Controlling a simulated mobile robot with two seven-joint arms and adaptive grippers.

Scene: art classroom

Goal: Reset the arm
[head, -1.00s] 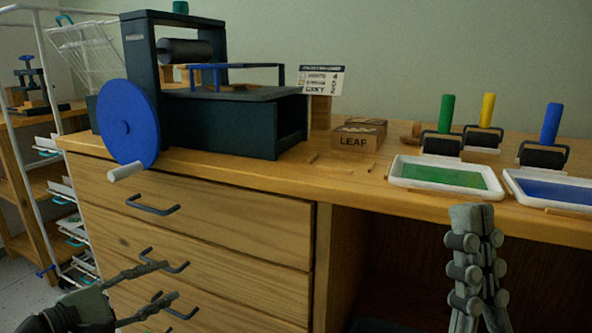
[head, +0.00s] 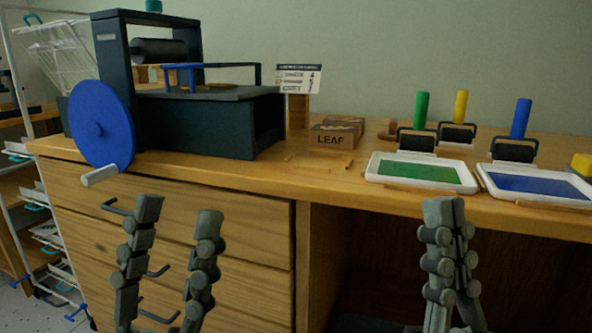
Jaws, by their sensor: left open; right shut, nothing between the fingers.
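My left gripper (head: 178,222) is upright in front of the wooden drawers, its two fingers spread apart with nothing between them. My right gripper (head: 444,208) is upright in front of the dark opening under the bench, its fingers together and empty.
The wooden bench (head: 240,175) carries a dark press with a blue wheel (head: 102,125), a LEAF block (head: 331,138), a green ink tray (head: 420,172) and a blue ink tray (head: 537,185). Rollers with coloured handles stand behind the trays. A white wire rack (head: 38,195) stands at left.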

